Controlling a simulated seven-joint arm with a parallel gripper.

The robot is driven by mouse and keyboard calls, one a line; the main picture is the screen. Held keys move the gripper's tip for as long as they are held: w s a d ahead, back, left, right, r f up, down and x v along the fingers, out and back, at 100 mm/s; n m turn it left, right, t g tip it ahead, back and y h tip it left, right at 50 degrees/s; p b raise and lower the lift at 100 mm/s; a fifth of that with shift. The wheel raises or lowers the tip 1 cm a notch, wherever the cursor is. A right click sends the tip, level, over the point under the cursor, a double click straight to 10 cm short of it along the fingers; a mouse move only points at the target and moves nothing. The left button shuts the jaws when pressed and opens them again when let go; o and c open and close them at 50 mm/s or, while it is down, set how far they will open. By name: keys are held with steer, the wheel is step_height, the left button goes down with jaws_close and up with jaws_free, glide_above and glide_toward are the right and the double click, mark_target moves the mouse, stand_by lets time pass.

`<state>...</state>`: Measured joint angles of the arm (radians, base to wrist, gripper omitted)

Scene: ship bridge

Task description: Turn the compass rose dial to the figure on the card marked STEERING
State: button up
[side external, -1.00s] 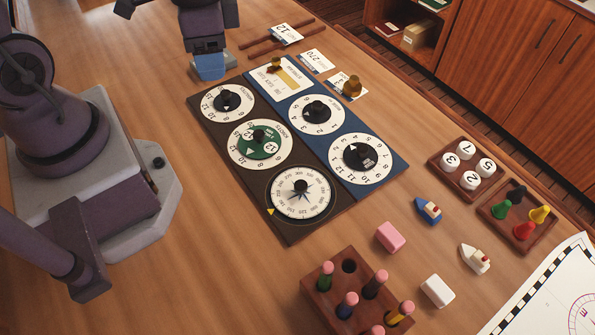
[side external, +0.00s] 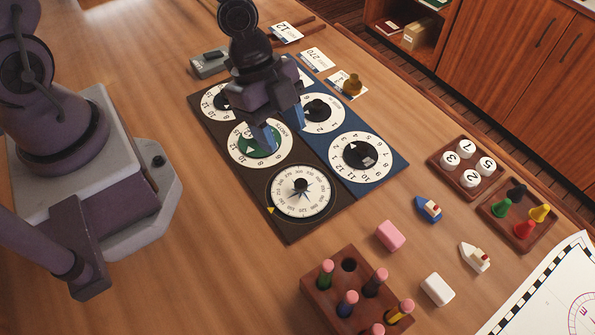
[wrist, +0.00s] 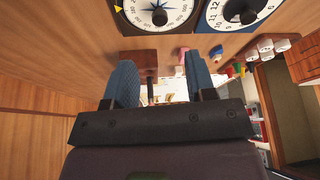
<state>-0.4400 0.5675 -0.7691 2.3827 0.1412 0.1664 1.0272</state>
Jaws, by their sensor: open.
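The compass rose dial (side external: 302,197) is a white round dial with a blue star and a dark centre knob, at the near end of the dark board panel. A yellow pointer (side external: 271,210) marks the board at its left edge. In the wrist view the compass dial (wrist: 158,12) shows at the top, cut by the frame. Cards lie at the board's far side, one reading 270 (side external: 314,61) and one reading 12 (side external: 287,34); I cannot read which is marked STEERING. My gripper (side external: 281,133) is open and empty above the green-centred dial (side external: 247,151), which it partly hides.
Other dials stand beside it, including a white one (side external: 373,148) on the blue panel. A brass weight (side external: 352,84) sits on a card. A wooden peg rack (side external: 325,302), pink block (side external: 391,236) and small boats (side external: 428,209) lie on the near side. Bare table lies left of the board.

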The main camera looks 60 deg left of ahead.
mark_target(300, 182)
steer(key=x, duration=0.9)
steer(key=shift+d+f, duration=0.1)
steer(key=shift+f, duration=0.3)
steer(key=shift+c, duration=0.5)
steer(key=c, duration=0.8)
steer(key=shift+c, duration=0.2)
steer(key=shift+n, duration=0.3)
